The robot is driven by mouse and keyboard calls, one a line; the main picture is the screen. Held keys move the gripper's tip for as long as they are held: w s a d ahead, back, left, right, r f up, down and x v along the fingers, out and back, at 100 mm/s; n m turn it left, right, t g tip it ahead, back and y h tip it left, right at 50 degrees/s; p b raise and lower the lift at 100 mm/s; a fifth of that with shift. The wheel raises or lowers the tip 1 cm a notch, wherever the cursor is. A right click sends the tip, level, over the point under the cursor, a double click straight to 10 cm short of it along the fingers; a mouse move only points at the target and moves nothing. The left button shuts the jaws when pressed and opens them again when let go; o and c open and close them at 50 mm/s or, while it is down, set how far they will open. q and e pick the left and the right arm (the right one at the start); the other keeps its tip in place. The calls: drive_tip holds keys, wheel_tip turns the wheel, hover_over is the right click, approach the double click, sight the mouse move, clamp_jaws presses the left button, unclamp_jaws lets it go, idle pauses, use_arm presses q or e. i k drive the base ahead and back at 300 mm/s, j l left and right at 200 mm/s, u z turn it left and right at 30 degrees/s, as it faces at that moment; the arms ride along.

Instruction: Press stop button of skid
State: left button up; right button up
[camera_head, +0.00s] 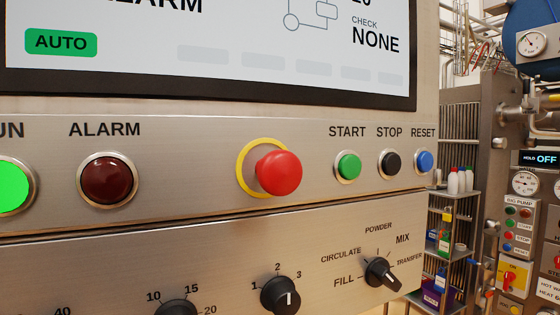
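The black stop button (390,163), labelled STOP, sits in a metal ring on the steel control panel (210,170) in the head view. The green start button (348,166) is just left of it and the blue reset button (424,161) just right. A large red mushroom button (279,173) with a yellow ring is further left. Neither of my grippers shows in the view.
A screen (140,50) with a green AUTO tag is above the buttons. Rotary knobs (381,272) stick out below. A dark red alarm lamp (107,180) is at left. Shelves with bottles (453,182) and a BIG PUMP box (519,224) stand behind at right.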

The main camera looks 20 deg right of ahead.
sight(391, 163)
drive_tip(key=z, duration=1.25)
